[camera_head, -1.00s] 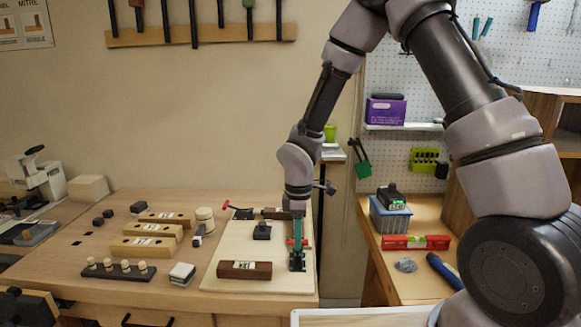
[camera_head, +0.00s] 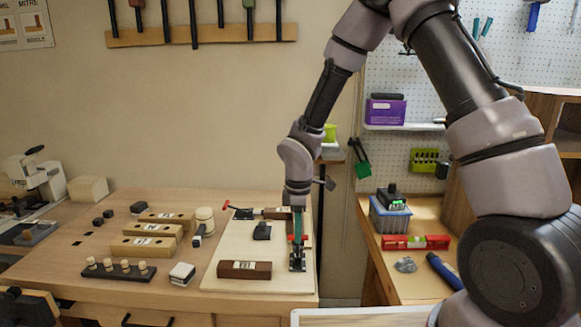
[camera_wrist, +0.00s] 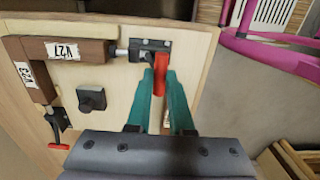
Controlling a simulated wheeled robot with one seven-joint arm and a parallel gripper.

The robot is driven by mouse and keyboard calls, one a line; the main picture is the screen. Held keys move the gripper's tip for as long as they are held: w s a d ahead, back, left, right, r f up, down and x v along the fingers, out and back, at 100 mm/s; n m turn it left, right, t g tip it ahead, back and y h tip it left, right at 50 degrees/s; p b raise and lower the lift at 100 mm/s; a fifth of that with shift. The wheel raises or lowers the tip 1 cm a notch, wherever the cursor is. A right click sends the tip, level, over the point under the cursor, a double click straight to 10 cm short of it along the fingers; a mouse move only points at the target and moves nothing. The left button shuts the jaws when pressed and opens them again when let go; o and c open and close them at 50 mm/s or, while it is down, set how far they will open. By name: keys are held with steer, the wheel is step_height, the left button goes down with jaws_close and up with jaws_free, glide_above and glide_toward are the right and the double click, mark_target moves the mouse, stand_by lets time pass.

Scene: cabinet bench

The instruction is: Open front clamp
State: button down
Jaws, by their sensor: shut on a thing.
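The front clamp (camera_head: 297,264) is mounted at the front right of a pale board, beside the front dark wooden block (camera_head: 244,270). Its red handle (camera_wrist: 158,85) stands between the teal fingers of my gripper (camera_wrist: 160,88). My gripper (camera_head: 297,232) points down over the clamp and is shut on this handle. In the wrist view the clamp's dark metal body (camera_wrist: 150,48) lies just past the fingertips, and its plunger tip is close to the block labelled V27 (camera_wrist: 67,50). I cannot tell whether the tip touches the block.
The pale board (camera_head: 225,255) also bears a black knob (camera_head: 262,231) and a second red-handled clamp (camera_head: 233,206) at the back. Several wooden blocks (camera_head: 145,246) and a peg rack (camera_head: 118,270) lie to the left. A side bench (camera_head: 400,275) stands on the right.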

steer(key=shift+w+r, duration=0.15)
steer(key=shift+w, duration=0.45)
steer(key=shift+w, duration=0.25)
steer(key=c, duration=0.8)
jaws_free()
steer(key=shift+c, duration=0.2)
steer(key=shift+r, duration=0.1)
step_height(320, 180, up, 7)
steer(key=shift+s, duration=0.1)
